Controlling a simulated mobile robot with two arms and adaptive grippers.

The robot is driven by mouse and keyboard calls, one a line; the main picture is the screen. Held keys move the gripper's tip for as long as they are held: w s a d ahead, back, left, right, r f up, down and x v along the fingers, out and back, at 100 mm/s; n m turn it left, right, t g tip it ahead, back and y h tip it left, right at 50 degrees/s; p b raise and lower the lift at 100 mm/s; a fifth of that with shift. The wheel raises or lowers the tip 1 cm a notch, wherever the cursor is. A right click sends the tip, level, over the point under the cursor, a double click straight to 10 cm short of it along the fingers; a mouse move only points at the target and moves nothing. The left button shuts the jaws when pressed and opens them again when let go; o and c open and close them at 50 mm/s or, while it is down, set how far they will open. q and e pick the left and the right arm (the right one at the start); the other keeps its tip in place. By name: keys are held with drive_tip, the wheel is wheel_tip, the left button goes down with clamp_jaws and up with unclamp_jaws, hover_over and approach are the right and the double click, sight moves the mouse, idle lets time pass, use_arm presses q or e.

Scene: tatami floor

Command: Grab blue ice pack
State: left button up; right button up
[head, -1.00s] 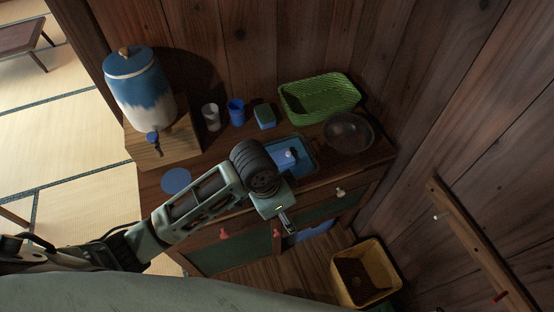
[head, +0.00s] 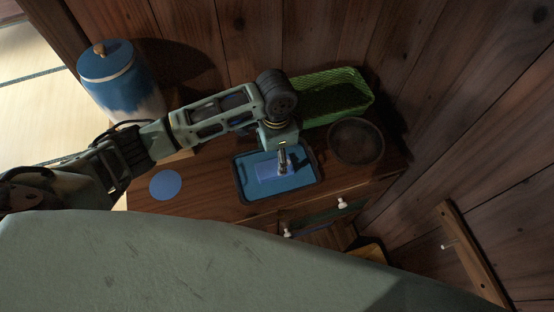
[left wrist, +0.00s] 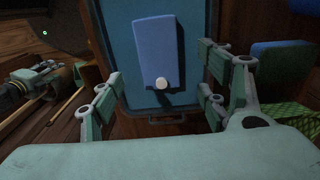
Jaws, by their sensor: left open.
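The blue ice pack (head: 267,171) is a flat blue block lying on a blue tray (head: 245,187). In the left wrist view the ice pack (left wrist: 155,45) shows a white round cap (left wrist: 161,84) at its near end. My left gripper (head: 283,163) is over the tray, at the ice pack's right part. In the left wrist view its open fingers (left wrist: 160,88) are spread on either side of the capped end, with nothing between them gripped. A grey-green jointed part at the left of that view looks like my right gripper; its jaws are unclear.
A green basket (head: 335,98) stands behind the tray, and a dark round bowl (head: 356,141) is at its right. A blue-and-white lidded jar (head: 115,78) stands at the left. A blue disc (head: 165,184) lies on the counter. Wooden walls close the back and right.

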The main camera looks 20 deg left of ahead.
sight(274, 167)
use_arm(q)
drive_tip(key=f, duration=0.1)
drive_tip(key=s+f+p, duration=0.1)
drive_tip(key=f, duration=0.1)
drive_tip(key=shift+a, duration=0.2)
drive_tip(key=shift+w+f, duration=0.25)
drive_tip(key=shift+f, duration=1.35)
drive_tip(key=c, duration=1.4)
drive_tip(key=shift+r, duration=0.25)
use_arm(e)
drive_tip(key=shift+s+d+r+g, duration=0.15)
drive_tip(key=shift+s+r, duration=0.2)
drive_tip(key=shift+s, duration=0.45)
drive_tip(key=shift+s+a+r+g, duration=0.15)
drive_tip(key=shift+s+r, duration=0.15)
drive_tip(key=shift+s, duration=0.45)
